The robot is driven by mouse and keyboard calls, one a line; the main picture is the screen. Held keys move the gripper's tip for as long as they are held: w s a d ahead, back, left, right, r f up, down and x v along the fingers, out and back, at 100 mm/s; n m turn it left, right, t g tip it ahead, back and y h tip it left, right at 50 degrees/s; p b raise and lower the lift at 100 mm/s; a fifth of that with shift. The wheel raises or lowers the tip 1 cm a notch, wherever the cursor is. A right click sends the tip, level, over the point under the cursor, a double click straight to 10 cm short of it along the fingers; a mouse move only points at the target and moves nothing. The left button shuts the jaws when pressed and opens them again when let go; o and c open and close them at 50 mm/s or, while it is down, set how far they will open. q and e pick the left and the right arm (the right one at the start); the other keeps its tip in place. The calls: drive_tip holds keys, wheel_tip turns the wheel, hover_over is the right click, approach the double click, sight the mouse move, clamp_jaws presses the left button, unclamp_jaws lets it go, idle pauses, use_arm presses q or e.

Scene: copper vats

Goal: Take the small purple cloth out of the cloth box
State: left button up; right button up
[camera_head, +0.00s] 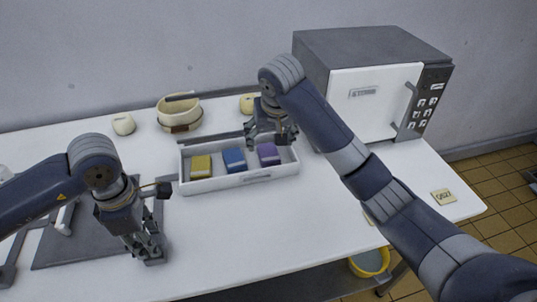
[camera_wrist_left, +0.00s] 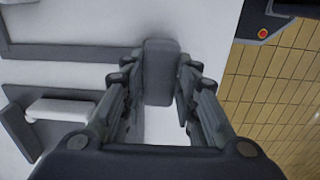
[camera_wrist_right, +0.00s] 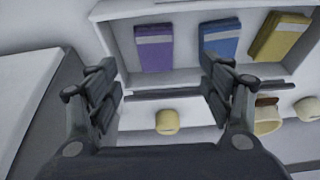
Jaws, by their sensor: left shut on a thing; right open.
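The white cloth box (camera_head: 225,183) stands in the middle of the table with a yellow, a blue and a purple folded cloth in a row. The small purple cloth (camera_head: 268,155) lies at its right end; in the right wrist view the purple cloth (camera_wrist_right: 154,48) shows a pale band. My right gripper (camera_head: 272,138) is open and empty, just above the box near the purple cloth, apart from it as far as I can tell. My left gripper (camera_head: 148,252) is low over the table's front left, shut on a dark grey block (camera_wrist_left: 160,72).
A grey and white oven-like appliance (camera_head: 375,95) stands at the back right. A cream pot (camera_head: 180,116) and small rounded pieces stand behind the box. A grey mat (camera_head: 60,248) lies at the left. A small label block (camera_head: 443,197) sits near the right edge. The front middle is clear.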

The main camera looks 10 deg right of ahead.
sight(269, 152)
drive_tip(key=x, duration=0.3)
drive_tip(key=shift+w+f, duration=0.2)
drive_tip(key=shift+f, duration=0.1)
drive_tip(key=x, duration=0.5)
drive_tip(key=shift+w+d+f, duration=0.2)
drive_tip(key=shift+w+d, duration=0.1)
drive_tip(key=shift+d, duration=0.1)
drive_tip(key=shift+c, duration=0.3)
drive_tip(key=c, duration=1.1)
